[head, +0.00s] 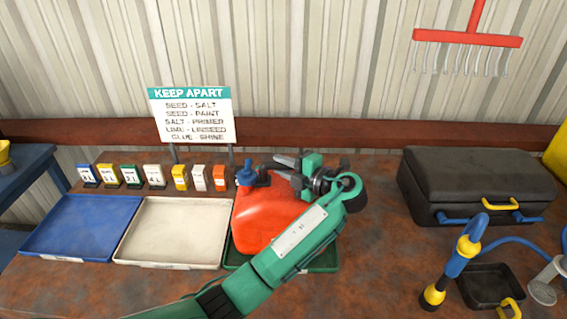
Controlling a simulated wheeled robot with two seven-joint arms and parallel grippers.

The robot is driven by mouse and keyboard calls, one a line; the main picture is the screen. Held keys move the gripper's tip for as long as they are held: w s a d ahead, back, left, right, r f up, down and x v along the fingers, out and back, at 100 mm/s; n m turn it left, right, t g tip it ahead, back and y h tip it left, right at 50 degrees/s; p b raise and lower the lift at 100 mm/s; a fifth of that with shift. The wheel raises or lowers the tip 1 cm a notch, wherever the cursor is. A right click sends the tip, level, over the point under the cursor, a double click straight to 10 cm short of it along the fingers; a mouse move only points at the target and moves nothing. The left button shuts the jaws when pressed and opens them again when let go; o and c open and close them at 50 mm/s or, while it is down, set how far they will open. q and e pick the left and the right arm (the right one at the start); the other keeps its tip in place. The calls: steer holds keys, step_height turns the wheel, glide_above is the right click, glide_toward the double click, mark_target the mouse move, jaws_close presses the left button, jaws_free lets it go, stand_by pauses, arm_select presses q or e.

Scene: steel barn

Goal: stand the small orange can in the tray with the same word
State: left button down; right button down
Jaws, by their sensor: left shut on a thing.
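An orange-red can (262,212) with a blue cap (245,171) is at the centre of the head view. My left gripper (268,170) is shut at the can's top, close behind the cap; the exact grip point is partly hidden. The can is over the green tray (331,262); my forearm covers its lower right part, so I cannot tell whether its base touches the tray. To the left are a white tray (172,232) and a blue tray (82,226), both empty. Their front labels are too small to read. My right gripper is not in view.
A row of small coloured containers (153,176) stands behind the trays, under a "KEEP APART" sign (194,116). A black case (478,185) is at the right. A blue-yellow tool (463,258) and small black tray (487,285) are at the front right.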

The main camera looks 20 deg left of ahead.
arm_select(q)
steer(key=shift+r, duration=0.1)
steer(key=c, duration=1.7)
jaws_free()
steer(key=shift+f+b, duration=0.2)
steer(key=shift+b, duration=0.1)
steer(key=o, duration=0.4)
steer(key=shift+r, duration=0.1)
steer(key=shift+o, duration=0.2)
